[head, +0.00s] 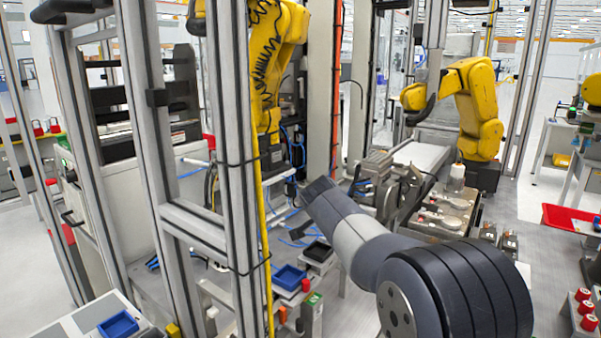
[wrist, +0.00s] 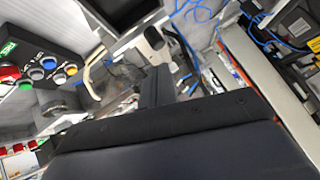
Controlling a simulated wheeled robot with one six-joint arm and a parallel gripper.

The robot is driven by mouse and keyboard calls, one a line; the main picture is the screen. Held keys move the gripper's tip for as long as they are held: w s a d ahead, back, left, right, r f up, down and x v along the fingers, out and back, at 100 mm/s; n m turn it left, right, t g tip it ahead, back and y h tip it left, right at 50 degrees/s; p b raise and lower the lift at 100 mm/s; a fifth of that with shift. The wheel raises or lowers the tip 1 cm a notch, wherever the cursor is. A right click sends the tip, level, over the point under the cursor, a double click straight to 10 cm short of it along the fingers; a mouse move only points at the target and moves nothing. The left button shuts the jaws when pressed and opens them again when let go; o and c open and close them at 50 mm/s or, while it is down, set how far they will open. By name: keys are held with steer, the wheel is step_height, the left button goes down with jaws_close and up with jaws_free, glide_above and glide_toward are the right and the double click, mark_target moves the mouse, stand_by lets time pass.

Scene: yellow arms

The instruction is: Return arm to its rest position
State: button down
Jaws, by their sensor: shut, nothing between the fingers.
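My arm (head: 365,235) reaches from the lower right up toward the middle of the head view. It is grey and dark blue, with its far end low among the machines, beside an aluminium frame post (head: 236,150). The gripper itself cannot be made out in the head view. In the wrist view my gripper (wrist: 158,86) shows as dark jaws beyond the broad dark body at the bottom. It is shut and empty.
A yellow arm (head: 268,75) hangs behind the post, and another yellow arm (head: 470,105) stands to the right. Blue bins (head: 289,277) lie below. The wrist view shows a button panel (wrist: 40,68) at left and loose blue cables (wrist: 200,10) at the top.

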steer(key=d+t+y+p, duration=0.1)
steer(key=s+d+m+t+y+p, duration=0.1)
steer(key=s+d+m+p, duration=0.1)
steer(key=shift+s+d+r+t+y+p, duration=0.2)
steer(key=shift+r+t+y+p, duration=0.1)
steer(key=shift+t+y+p, duration=0.1)
steer(key=shift+d+f+m+p, duration=0.1)
steer(key=shift+m+p, duration=0.2)
steer(key=shift+p, duration=0.5)
steer(key=m+t+p, duration=0.1)
steer(key=s+d+m+t+y+p, duration=0.1)
steer(key=shift+s+d+f+t+y, duration=0.15)
steer(key=shift+d+f+t+y, duration=0.15)
steer(key=shift+f+t, duration=0.1)
steer(key=shift+r, duration=0.1)
